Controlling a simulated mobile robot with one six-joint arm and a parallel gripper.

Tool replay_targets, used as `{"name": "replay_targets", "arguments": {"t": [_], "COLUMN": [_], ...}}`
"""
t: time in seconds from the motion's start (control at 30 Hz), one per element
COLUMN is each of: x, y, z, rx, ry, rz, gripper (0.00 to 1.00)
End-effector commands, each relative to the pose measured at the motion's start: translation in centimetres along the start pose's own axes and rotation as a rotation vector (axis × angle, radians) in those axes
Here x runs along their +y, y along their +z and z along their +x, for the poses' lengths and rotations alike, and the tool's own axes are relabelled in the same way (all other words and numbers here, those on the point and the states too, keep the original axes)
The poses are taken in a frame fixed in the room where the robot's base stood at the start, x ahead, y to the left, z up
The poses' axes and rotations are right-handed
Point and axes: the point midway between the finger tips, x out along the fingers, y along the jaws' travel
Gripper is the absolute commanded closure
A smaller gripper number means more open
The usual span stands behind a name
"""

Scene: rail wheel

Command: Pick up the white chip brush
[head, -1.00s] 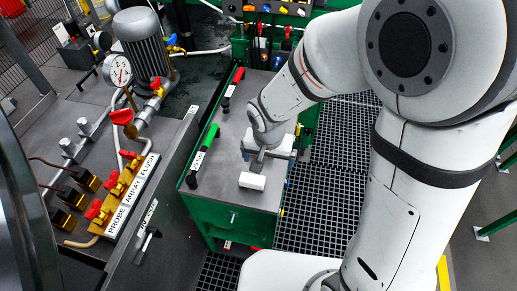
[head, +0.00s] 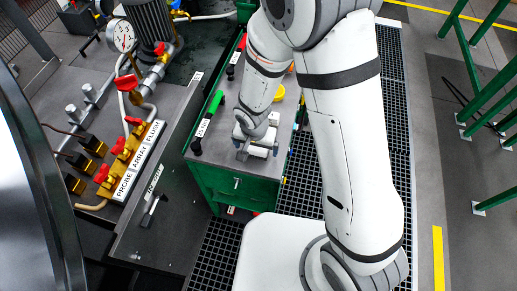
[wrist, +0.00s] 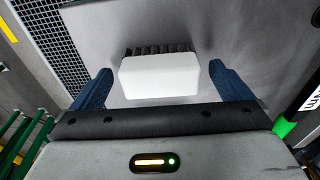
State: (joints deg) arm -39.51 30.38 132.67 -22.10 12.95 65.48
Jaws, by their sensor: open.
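The white chip brush (wrist: 160,76) lies on the grey cart top, its white block nearest me and its dark bristles showing along the far edge in the wrist view. My gripper (wrist: 160,68) is open, with one blue finger on each side of the brush and a gap to both. In the head view, my gripper (head: 258,154) is low over the front part of the cart top, and the brush (head: 259,151) is partly hidden by it. I cannot tell the exact height of the fingers above the surface.
The green cart's grey top (head: 222,163) also carries a green-handled tool (head: 213,106) at left and a yellow item (head: 278,94) behind my wrist. A valve panel (head: 140,160) with red handles stands to the left. Black grating (head: 308,190) lies right of the cart.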

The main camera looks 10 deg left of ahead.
Motion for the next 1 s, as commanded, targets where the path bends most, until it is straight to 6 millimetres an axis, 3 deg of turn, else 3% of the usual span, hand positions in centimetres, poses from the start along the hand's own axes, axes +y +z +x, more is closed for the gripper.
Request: {"name": "replay_targets", "arguments": {"t": [0.27,0.87,1.0], "x": [-0.05,-0.07,-0.08], "y": [-0.01,0.02,0.02], "z": [0.38,0.35,0.34], "rx": [0.001,0.000,0.001], "ry": [-0.002,-0.001,-0.002], "rz": [0.000,-0.002,-0.002], "gripper": [0.02,0.49,0.51]}}
